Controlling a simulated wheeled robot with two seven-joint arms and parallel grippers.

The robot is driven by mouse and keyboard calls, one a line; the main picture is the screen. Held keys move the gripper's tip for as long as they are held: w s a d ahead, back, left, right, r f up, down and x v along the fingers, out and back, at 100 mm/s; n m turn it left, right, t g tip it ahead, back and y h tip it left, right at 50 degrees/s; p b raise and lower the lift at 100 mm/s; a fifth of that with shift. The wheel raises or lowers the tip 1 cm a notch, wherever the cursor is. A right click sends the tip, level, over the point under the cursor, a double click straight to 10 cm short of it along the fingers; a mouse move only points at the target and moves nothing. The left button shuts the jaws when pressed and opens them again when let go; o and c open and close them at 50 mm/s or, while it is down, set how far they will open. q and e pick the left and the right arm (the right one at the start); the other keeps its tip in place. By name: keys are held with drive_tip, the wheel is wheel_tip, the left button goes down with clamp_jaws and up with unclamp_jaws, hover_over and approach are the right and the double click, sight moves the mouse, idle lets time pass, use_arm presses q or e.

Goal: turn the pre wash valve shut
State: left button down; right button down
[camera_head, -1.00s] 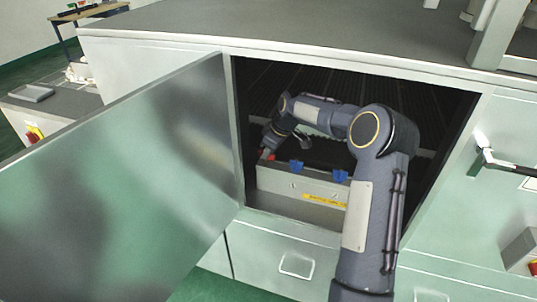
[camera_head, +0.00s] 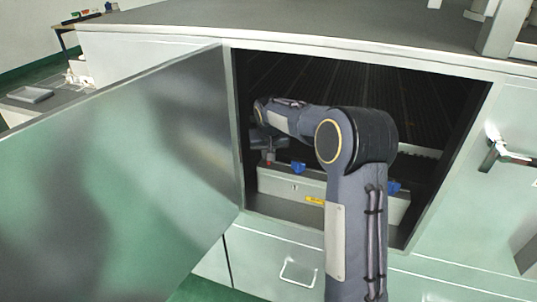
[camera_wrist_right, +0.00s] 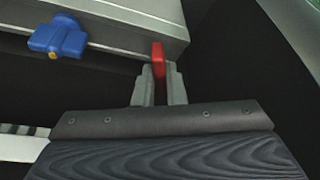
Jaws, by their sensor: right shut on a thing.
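A red valve handle (camera_wrist_right: 158,59) stands at one end of a grey metal box (camera_head: 290,186) inside the open cabinet. My right gripper (camera_wrist_right: 159,80) is shut on this red handle, a finger on each side; in the head view the handle (camera_head: 270,157) shows small below the gripper. A blue valve handle (camera_head: 298,168) sits beside it on the box, and also shows in the right wrist view (camera_wrist_right: 58,36). Another blue handle (camera_head: 393,187) is farther right. A yellow label (camera_head: 315,201) on the box front is too small to read. My left gripper is out of view.
The cabinet door (camera_head: 120,175) stands open to the left. A dark ribbed interior lies behind the box. A grey top (camera_head: 300,25) runs above the opening.

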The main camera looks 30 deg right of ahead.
drive_tip(key=m, duration=0.2)
drive_tip(key=m+g+h, duration=0.1)
drive_tip(key=m, duration=0.1)
drive_tip(key=shift+w+a+m+h, duration=0.1)
drive_tip(key=shift+m+h, duration=0.2)
drive_tip(key=shift+m, duration=0.4)
drive_tip(key=c, duration=1.5)
unclamp_jaws()
